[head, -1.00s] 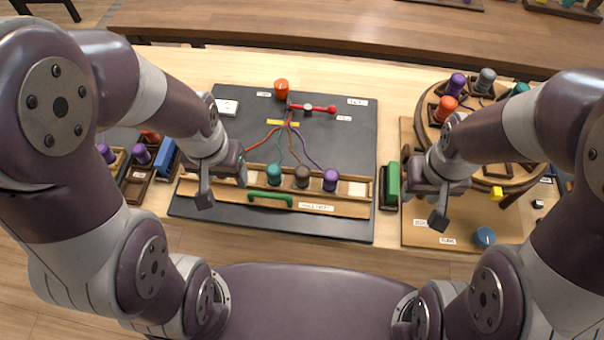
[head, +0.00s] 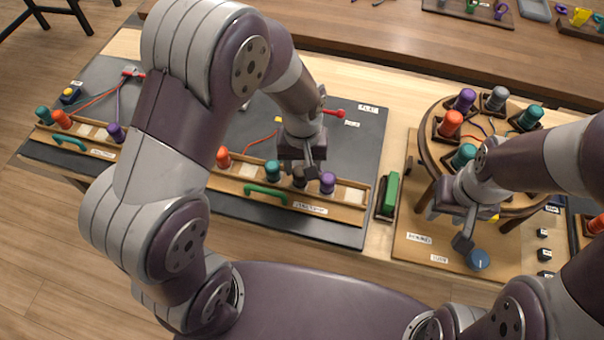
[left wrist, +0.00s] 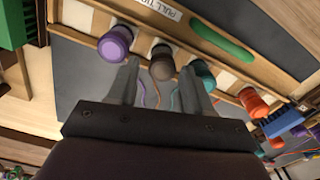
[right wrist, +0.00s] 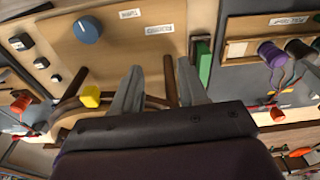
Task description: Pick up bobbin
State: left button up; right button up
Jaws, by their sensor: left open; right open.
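A row of bobbins stands in the wooden rack (head: 340,208) at the board's front edge: orange (head: 223,157), teal (head: 272,170), brown (head: 299,177) and purple (head: 327,182). My left gripper (head: 308,168) is open just over the brown bobbin. In the left wrist view, the brown bobbin (left wrist: 162,62) shows between the open fingertips (left wrist: 160,68), with the purple bobbin (left wrist: 114,44) and teal bobbin (left wrist: 203,75) either side. I cannot tell whether the fingers touch it. My right gripper (head: 465,238) is open and empty, near the blue knob (head: 478,260); it also shows in the right wrist view (right wrist: 160,75).
A round wooden stand (head: 427,150) with several bobbins is at the right. A green block (head: 388,194) sits between board and stand. A green handle (head: 265,194) fronts the rack. Another rack with bobbins (head: 61,119) is at far left. My left arm hides part of the board.

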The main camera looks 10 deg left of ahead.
aim_at(300, 171)
pick_arm(q)
jog(key=f, duration=0.2)
jog(key=a+f, duration=0.1)
jog(key=f, duration=0.2)
jog(key=shift+w, duration=0.2)
jog(key=shift+w+f, duration=0.1)
jog(key=shift+w, duration=0.15)
jog(key=shift+d, duration=0.15)
jog(key=shift+s+d, duration=0.1)
jog(key=shift+s, duration=0.15)
jog(key=c, duration=0.4)
jog(key=shift+r, duration=0.2)
jog(key=c, duration=0.4)
jog(key=shift+w, duration=0.1)
